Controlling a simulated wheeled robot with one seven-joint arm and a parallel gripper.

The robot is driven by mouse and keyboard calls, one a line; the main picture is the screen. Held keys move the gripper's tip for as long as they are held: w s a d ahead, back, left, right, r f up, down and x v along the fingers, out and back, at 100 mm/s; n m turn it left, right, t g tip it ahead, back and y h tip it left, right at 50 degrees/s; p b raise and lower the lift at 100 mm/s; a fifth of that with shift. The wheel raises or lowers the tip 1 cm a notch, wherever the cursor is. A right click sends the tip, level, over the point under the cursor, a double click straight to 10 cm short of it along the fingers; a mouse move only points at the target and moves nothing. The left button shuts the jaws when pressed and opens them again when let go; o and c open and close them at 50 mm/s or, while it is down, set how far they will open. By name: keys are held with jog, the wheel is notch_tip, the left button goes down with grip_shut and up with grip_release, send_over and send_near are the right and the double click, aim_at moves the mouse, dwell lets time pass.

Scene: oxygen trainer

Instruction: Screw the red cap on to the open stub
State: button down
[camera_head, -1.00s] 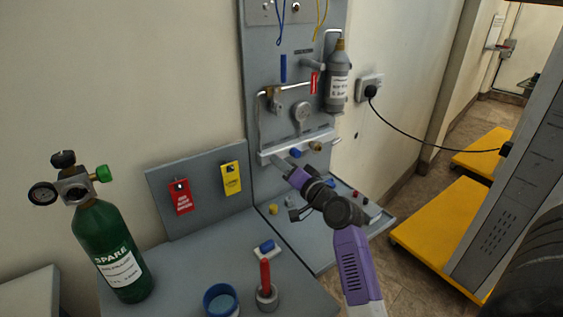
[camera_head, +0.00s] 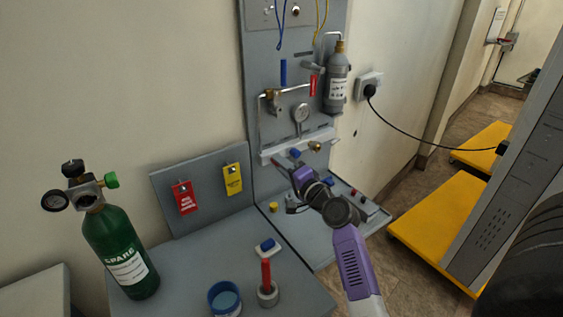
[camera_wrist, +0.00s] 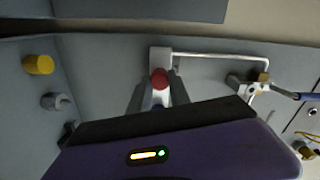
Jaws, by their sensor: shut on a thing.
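My gripper (camera_wrist: 158,88) is shut on the red cap (camera_wrist: 159,77), which sits between the two grey fingertips in the wrist view. In the head view my gripper (camera_head: 283,166) is at the left part of the pale ledge (camera_head: 325,137) on the upright panel. Behind the cap in the wrist view is the white block (camera_wrist: 160,57) where the bent pipe (camera_wrist: 215,56) ends. I cannot make out the open stub; the cap and fingers hide that spot. Whether the cap touches it cannot be told.
A blue cap (camera_head: 295,153) and a brass fitting (camera_head: 316,147) are on the ledge close to my gripper. A yellow cap (camera_head: 273,207) is on the lower board. A green cylinder (camera_head: 121,252) stands left.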

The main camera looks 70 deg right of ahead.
jog(key=shift+m, duration=0.9)
jog(key=shift+p, duration=0.4)
jog(key=shift+m+p, duration=1)
jog(key=shift+m, duration=0.7)
jog(key=shift+m+p, duration=0.4)
jog(key=shift+m, duration=0.2)
jog(key=c, duration=1.2)
grip_release()
